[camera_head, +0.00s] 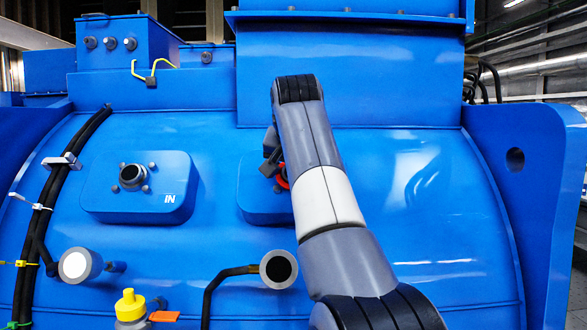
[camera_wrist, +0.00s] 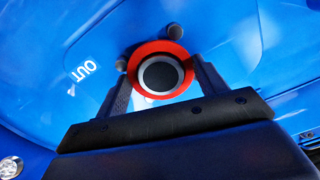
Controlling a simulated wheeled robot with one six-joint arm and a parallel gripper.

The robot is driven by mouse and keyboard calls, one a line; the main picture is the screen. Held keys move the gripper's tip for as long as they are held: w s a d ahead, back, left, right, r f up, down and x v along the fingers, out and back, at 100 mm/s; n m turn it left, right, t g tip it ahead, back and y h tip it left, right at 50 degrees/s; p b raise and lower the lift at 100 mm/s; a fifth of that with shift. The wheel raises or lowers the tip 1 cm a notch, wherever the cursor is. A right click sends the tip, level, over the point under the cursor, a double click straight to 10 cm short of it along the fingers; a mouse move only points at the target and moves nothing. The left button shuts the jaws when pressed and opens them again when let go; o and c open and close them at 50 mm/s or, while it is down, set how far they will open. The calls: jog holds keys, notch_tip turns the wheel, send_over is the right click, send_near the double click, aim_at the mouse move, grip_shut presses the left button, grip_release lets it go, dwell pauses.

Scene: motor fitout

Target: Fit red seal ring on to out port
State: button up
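The red seal ring (camera_wrist: 162,46) is in the wrist view, around the grey rim of the out port (camera_wrist: 159,76). It shows widest along the top of the rim. My gripper (camera_wrist: 160,70) has one finger at each side of the ring, and both fingertips appear to touch its outer edge. How deep the ring sits on the pipe cannot be told. In the head view a small part of the red ring (camera_head: 283,178) shows beside my arm. My gripper (camera_head: 272,160) is mostly hidden there, and the arm covers the out port.
The IN port (camera_head: 132,177) stands on its own blue plate to the left. Below are a white-faced cylinder (camera_head: 75,264), a dark-faced cylinder (camera_head: 279,269) and a yellow-capped bottle (camera_head: 130,304). Black cables (camera_head: 47,210) run down the left. Small bolts (camera_wrist: 175,31) surround the out port.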

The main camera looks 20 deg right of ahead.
jog(key=o, duration=0.5)
jog(key=shift+o, duration=0.2)
jog(key=shift+r, duration=0.1)
jog(key=v, duration=1)
jog(key=shift+s, duration=0.35)
jog(key=shift+w+r, duration=0.1)
jog(key=x, duration=1)
jog(key=shift+w, duration=0.2)
jog(key=shift+s+a+r, duration=0.1)
jog(key=shift+s, duration=0.15)
jog(key=shift+w, duration=0.15)
